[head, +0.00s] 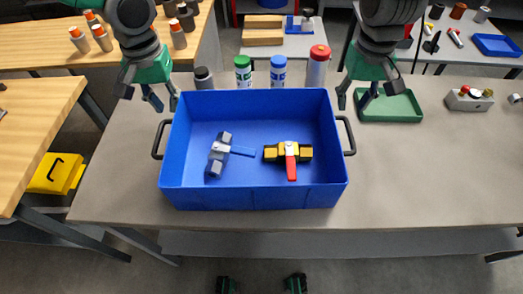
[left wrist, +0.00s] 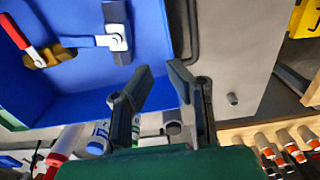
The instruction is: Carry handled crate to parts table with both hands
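The blue handled crate (head: 255,198) stands on the grey table (head: 420,180), with a dark handle on each side. It holds a grey valve with a blue lever (head: 219,155) and a yellow valve with a red lever (head: 288,153). My left gripper (head: 160,103) is open and empty above the table, behind the left handle (head: 161,139). In the left wrist view the left gripper's open fingers (left wrist: 160,75) are beside the crate's wall, apart from the handle (left wrist: 192,35). My right gripper (head: 356,103) is open and empty, behind the right handle (head: 346,136).
Behind the crate stand a dark-capped can (head: 204,79), a green-capped bottle (head: 243,72), a blue-capped bottle (head: 278,72) and a red-capped bottle (head: 317,68). A green tray (head: 392,108) and control box (head: 469,98) lie right. Wooden tables (head: 35,110) flank the left.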

